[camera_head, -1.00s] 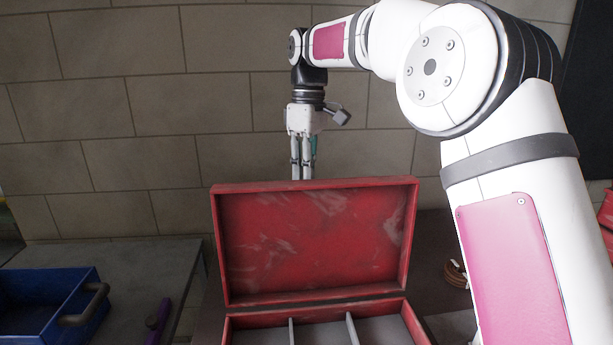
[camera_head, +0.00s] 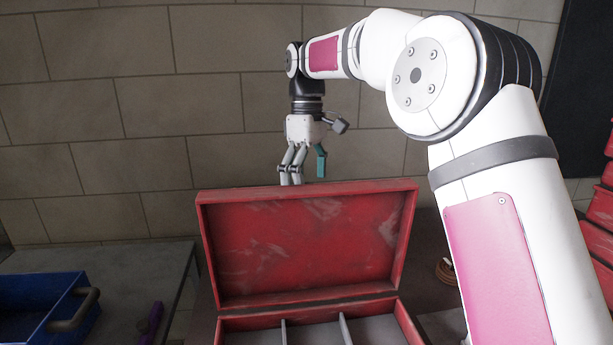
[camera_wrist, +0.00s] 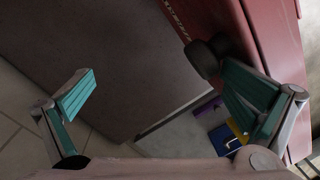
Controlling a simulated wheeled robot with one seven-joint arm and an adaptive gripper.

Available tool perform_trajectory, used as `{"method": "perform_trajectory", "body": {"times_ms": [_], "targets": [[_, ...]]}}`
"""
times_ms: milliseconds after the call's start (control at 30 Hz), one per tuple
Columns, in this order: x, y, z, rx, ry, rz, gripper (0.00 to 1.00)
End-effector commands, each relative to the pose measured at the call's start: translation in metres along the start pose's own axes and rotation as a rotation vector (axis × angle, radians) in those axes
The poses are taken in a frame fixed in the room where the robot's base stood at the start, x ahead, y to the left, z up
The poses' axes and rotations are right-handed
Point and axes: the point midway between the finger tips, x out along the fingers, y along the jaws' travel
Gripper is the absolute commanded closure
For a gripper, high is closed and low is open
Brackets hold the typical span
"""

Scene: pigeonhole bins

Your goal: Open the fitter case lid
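The fitter case is red and worn, and its lid (camera_head: 300,245) stands raised, close to upright, with the inside facing the head camera. The case's lower part (camera_head: 270,322) shows grey compartments at the bottom of that view. My gripper (camera_head: 304,180) hangs just above and behind the lid's top edge in the head view, its fingers spread and empty. In the wrist view the teal-padded fingers (camera_wrist: 165,100) are wide apart with nothing between them. A red surface (camera_wrist: 270,50) with a dark round knob (camera_wrist: 205,58) is beside the right finger there.
A blue bin (camera_head: 40,308) with a handle stands at lower left, near a purple item (camera_head: 152,322). Red bins (camera_head: 600,210) are at the right edge. A tiled wall (camera_head: 120,110) is behind.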

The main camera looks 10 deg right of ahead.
Motion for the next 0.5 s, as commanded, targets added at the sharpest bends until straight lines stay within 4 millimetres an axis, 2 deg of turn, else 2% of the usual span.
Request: {"method": "perform_trajectory", "body": {"times_ms": [33,167,233,267,300,500], "targets": [[0.013,0.003,-0.002,0.000,-0.014,-0.008,0.24],[0.001,0.003,-0.003,0.000,-0.009,-0.005,0.25],[-0.011,0.003,-0.002,0.000,-0.006,-0.004,0.33],[-0.017,0.002,-0.002,0.000,-0.006,-0.004,0.41],[-0.024,0.002,-0.001,0.000,-0.005,-0.003,0.52],[-0.056,0.001,0.002,0.002,0.000,0.002,0.53]]}}
